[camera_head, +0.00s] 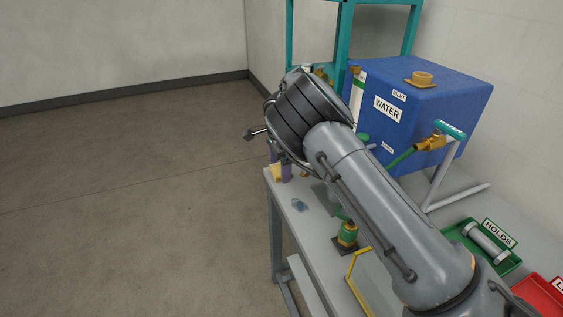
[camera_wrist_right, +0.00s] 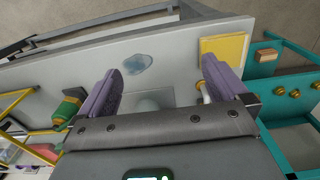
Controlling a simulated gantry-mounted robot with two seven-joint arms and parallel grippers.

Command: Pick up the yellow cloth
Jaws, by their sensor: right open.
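The yellow cloth (camera_wrist_right: 236,46) is a flat square on the grey bench top, close to its edge. In the head view a small part of the cloth (camera_head: 277,173) shows beside the purple fingers; my arm hides what lies behind it. My right gripper (camera_wrist_right: 163,69) is open, with its two purple fingers wide apart and nothing between them. Its right-hand finger in the wrist view overlaps the lower left part of the cloth; I cannot tell if they touch. In the head view the right gripper (camera_head: 280,162) is partly hidden by my wrist. My left gripper is not in view.
A blue-grey wet-looking patch (camera_wrist_right: 138,63) lies on the bench (camera_wrist_right: 60,75). A green and yellow fitting (camera_head: 347,235) stands nearby. A blue water tank (camera_head: 430,100) and a teal frame (camera_head: 345,25) are behind. A green tray (camera_head: 470,240) is at right. The floor left is clear.

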